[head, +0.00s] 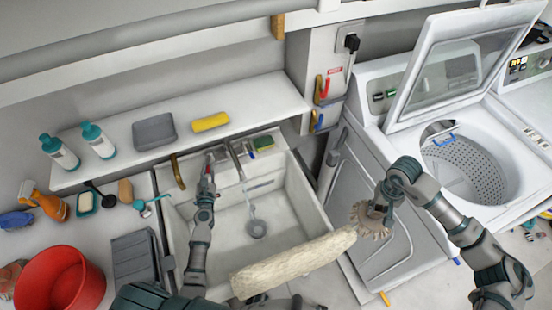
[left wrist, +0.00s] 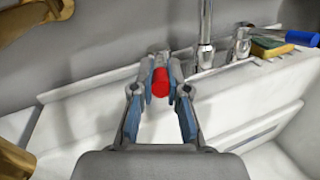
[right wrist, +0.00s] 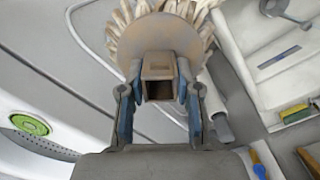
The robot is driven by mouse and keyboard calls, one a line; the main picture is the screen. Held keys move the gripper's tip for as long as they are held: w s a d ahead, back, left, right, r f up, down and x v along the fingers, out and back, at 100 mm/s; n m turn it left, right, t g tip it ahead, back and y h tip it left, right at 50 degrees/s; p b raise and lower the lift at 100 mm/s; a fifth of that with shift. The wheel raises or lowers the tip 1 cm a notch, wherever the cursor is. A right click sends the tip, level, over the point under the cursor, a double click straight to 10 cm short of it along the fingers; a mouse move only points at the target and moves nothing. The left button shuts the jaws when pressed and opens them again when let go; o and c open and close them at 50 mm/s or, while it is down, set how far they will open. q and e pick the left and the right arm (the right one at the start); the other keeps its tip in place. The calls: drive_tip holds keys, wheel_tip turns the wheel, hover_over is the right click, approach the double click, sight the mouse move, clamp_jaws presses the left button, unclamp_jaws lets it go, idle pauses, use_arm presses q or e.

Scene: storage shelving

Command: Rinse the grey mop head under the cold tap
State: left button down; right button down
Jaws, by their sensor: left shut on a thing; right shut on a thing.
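My left gripper (head: 208,168) is at the back wall of the sink, shut on a red tap handle (left wrist: 160,82). The blue-handled cold tap (left wrist: 302,38) is to its right, beyond the metal spout (left wrist: 205,30). A thin pale streak runs from the spout towards the drain (head: 257,229); I cannot tell whether it is water. My right gripper (head: 381,205) is shut on the square socket (right wrist: 158,72) of a round, fringed mop head (head: 371,222), which looks grey-beige. It is held right of the sink, in front of the washing machine.
A fluffy cream roll (head: 293,265) crosses the front of the sink (head: 325,208). The open washing machine (head: 375,85) stands at right. Bottles (head: 98,140), a grey block (head: 154,131) and a yellow roll (head: 210,122) are on the shelf. A red bucket (head: 60,283) is at left.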

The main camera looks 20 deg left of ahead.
use_arm(q)
drive_tip(key=c, duration=1.4)
unclamp_jaws()
drive_tip(key=shift+s+d+f, duration=0.1)
drive_tip(key=shift+d+f, duration=0.05)
drive_tip(key=shift+f, duration=0.15)
drive_tip(key=shift+o, duration=1.1)
drive_tip(key=shift+a+r, duration=0.15)
drive_tip(key=shift+a, duration=0.05)
drive_tip(key=v, duration=1.2)
